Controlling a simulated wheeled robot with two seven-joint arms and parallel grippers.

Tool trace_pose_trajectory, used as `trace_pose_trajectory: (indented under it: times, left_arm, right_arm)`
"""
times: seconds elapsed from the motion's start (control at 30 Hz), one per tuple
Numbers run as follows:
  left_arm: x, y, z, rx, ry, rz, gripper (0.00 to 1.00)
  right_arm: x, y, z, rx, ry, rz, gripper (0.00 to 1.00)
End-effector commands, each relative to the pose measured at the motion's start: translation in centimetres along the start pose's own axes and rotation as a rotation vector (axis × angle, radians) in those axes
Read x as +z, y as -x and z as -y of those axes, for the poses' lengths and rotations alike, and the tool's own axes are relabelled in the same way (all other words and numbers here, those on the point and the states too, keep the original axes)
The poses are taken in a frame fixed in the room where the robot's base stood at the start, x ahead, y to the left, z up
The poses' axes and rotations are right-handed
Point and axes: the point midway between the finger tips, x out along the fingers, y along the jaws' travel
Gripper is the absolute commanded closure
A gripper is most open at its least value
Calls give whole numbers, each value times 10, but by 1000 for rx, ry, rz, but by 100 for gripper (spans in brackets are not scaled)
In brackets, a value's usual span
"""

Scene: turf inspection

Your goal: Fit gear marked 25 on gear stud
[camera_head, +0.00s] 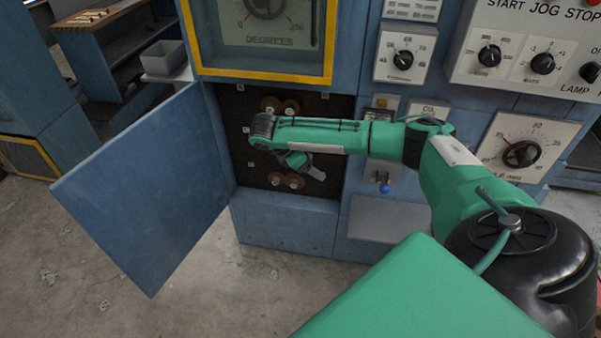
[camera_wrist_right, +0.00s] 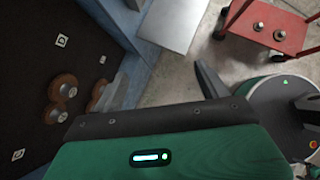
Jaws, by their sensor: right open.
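My right gripper (camera_head: 308,168) is open in front of the dark panel (camera_head: 325,112) inside the open cabinet bay. Brown round gears show at the top of the panel (camera_head: 270,104) and low on it (camera_head: 293,181). In the right wrist view, brown gears with metal hubs (camera_wrist_right: 62,86) sit at the left, one partly behind a gripper finger. Nothing shows held between the fingers. I can read no 25 on any gear and cannot tell which is the gear stud. My left gripper is out of view.
The blue cabinet door (camera_head: 150,190) stands open at the left of the bay. A red cart (camera_wrist_right: 268,28) with metal knob-like pieces on top shows in the right wrist view. Control panels with dials (camera_head: 520,150) lie right of the bay. The concrete floor (camera_head: 60,270) is open at the left.

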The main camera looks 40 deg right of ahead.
Motion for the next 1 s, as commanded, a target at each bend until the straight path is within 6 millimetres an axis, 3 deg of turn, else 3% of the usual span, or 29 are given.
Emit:
trace_pose_trajectory:
  times: [0.5, 1.0]
  left_arm:
    - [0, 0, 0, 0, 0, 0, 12]
    - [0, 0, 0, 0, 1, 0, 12]
  right_arm:
    - [-30, 29, 40, -218, -322, -168, 24]
    - [-36, 37, 49, -260, -395, -198, 24]
